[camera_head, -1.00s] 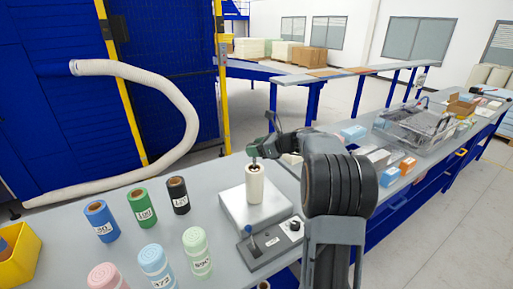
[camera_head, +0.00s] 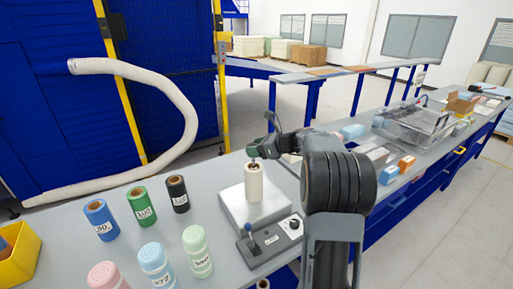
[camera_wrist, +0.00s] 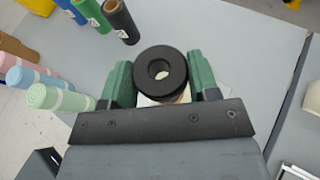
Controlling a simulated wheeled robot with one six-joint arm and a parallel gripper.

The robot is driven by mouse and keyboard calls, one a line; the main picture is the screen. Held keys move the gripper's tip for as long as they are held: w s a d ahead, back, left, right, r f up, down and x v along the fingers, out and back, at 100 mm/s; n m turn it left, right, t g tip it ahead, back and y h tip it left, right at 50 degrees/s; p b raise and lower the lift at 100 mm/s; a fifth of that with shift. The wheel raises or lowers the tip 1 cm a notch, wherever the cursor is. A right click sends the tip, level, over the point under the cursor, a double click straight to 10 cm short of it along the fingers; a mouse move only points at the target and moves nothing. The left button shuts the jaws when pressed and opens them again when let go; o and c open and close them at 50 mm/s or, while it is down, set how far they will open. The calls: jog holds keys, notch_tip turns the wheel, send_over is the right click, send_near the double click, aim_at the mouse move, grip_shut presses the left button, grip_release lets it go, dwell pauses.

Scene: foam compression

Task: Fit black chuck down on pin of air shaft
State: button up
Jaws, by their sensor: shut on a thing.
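The black chuck (camera_wrist: 144,71) is a thick black ring with a round centre hole. My gripper (camera_wrist: 161,82) has its green fingers shut on either side of it. In the head view my gripper (camera_head: 253,154) is right above a cream upright cylinder (camera_head: 254,185), in line with it. This cylinder, which seems to carry the air shaft, stands on a grey plate (camera_head: 235,214). Something pale shows through the chuck's hole. The pin is not clearly visible, and I cannot tell whether the chuck touches it.
A control box with a lever (camera_head: 270,242) stands in front of the plate. Blue (camera_head: 101,221), green (camera_head: 140,208) and black (camera_head: 178,195) rolls stand to the left, with pastel rolls (camera_head: 197,251) nearer. A yellow bin (camera_head: 20,258) is at the far left. Clear bench lies between the rolls and the plate.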

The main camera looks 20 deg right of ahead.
aim_at(256, 168)
jog(key=shift+f, duration=0.4)
jog(key=shift+f+b, duration=1.2)
jog(key=shift+f, duration=0.3)
jog(key=shift+f, duration=0.3)
jog(key=shift+f+b, duration=0.55)
jog(key=shift+f, duration=0.05)
jog(key=o, duration=1)
jog(key=shift+o, duration=0.2)
